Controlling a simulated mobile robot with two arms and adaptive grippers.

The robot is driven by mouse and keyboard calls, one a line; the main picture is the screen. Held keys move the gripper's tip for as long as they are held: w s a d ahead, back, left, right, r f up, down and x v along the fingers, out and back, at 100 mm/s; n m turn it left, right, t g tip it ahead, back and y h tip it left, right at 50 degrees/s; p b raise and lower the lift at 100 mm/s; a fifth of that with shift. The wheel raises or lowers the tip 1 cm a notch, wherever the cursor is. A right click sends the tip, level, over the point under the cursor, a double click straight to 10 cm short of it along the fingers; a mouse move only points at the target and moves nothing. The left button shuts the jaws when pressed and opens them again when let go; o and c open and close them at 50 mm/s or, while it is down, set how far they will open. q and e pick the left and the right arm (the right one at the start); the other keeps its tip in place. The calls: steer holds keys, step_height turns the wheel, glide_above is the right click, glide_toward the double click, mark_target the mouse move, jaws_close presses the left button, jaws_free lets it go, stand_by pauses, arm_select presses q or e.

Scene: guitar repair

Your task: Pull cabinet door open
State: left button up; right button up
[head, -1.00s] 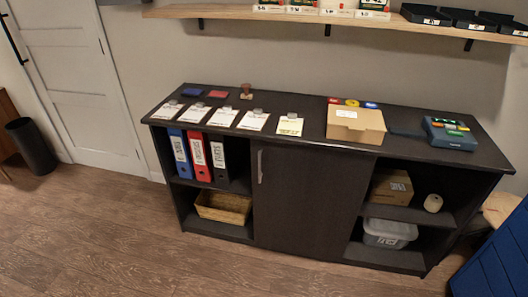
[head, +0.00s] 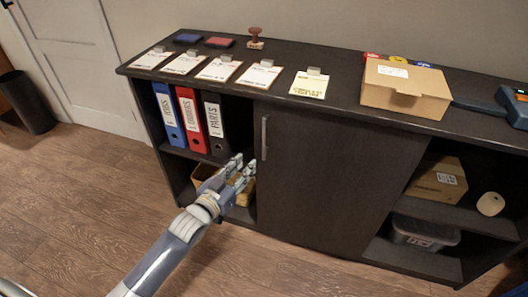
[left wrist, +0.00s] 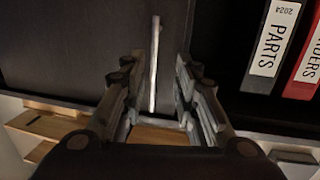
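The dark cabinet door (head: 318,180) stands in the middle of the cabinet front and looks shut. Its upright metal handle (head: 264,138) is near the door's left edge. My left gripper (head: 243,172) is just left of and a little below the handle, in front of the left open shelves. In the left wrist view the handle (left wrist: 154,65) shows between the two spread fingers of the left gripper (left wrist: 157,85), beyond their tips; I see no contact. The left gripper is open and empty. My right gripper is not in view.
Papers and a cardboard box (head: 404,88) lie on the cabinet top (head: 340,95). The wooden floor (head: 70,200) in front is clear.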

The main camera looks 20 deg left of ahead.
arm_select(q)
step_height(320, 180, up, 3)
steer(key=w, duration=0.1)
steer(key=b, duration=0.2)
glide_above(264, 154)
steer(key=shift+w+a+f+t, duration=0.1)
steer(key=shift+w+t, duration=0.25)
steer(key=shift+t, duration=0.05)
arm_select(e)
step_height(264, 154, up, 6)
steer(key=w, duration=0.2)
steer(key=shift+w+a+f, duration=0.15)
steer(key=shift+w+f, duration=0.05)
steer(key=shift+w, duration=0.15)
arm_select(q)
jaws_close()
